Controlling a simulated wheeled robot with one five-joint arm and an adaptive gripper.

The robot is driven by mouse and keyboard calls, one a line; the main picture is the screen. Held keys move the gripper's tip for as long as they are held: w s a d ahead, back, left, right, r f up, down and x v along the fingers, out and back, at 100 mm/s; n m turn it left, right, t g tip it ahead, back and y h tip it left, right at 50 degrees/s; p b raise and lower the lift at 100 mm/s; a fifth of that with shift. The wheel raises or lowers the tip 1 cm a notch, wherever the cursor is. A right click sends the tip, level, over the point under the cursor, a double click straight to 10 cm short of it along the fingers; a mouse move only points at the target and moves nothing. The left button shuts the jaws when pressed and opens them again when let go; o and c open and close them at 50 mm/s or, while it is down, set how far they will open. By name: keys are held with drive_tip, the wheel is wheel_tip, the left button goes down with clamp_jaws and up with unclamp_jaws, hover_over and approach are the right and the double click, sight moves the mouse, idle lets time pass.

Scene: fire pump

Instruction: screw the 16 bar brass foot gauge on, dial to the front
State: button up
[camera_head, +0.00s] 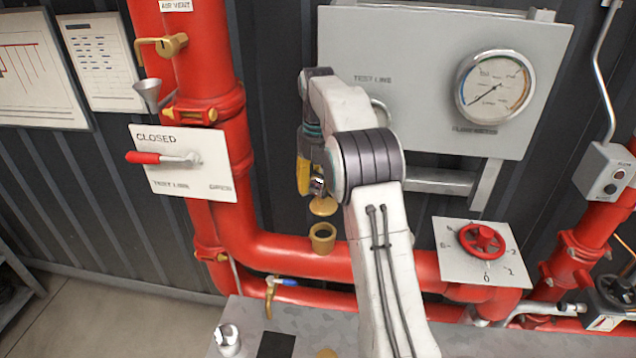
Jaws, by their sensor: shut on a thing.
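My gripper (317,184) is at mid picture, left of my arm's wrist, pointing down, shut on a small brass piece (322,207). The piece's rounded lower end shows below the fingers; the rest is hidden. No dial shows on it, so I cannot tell whether it is the 16 bar gauge. Just below it, an open brass socket (322,238) stands upright at the red pipe. The piece looks apart from the socket, with a small gap between them.
A large dial gauge (495,86) sits on the grey panel (420,50). Left are a lever plate (180,160) and brass valve (165,45); right is a red handwheel (482,240). On the grey bench (300,320) are a silvery item (228,340) and a brass item (327,353).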

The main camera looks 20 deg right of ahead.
sight(318, 202)
drive_tip(key=shift+f+b, duration=2.45)
drive_tip(key=shift+b, duration=0.15)
drive_tip(key=shift+f+b, duration=0.3)
drive_tip(key=shift+f, duration=0.4)
drive_tip(key=shift+f+p, duration=0.15)
drive_tip(key=shift+p, duration=0.3)
drive_tip(key=shift+f, duration=0.75)
idle(1.2)
drive_tip(key=o, duration=0.7)
drive_tip(key=c, duration=0.7)
drive_tip(key=m+p, duration=0.1)
drive_tip(key=m, duration=0.1)
drive_tip(key=shift+d+r+m+p, duration=0.15)
drive_tip(key=shift+d+m+p, duration=0.05)
drive_tip(key=shift+m+p, duration=0.2)
drive_tip(key=m, duration=0.1)
drive_tip(key=m+p, duration=0.1)
drive_tip(key=m, duration=0.1)
drive_tip(key=shift+w+d+f+m, duration=0.15)
drive_tip(key=shift+d+f+m, duration=0.05)
drive_tip(key=shift+m, duration=0.1)
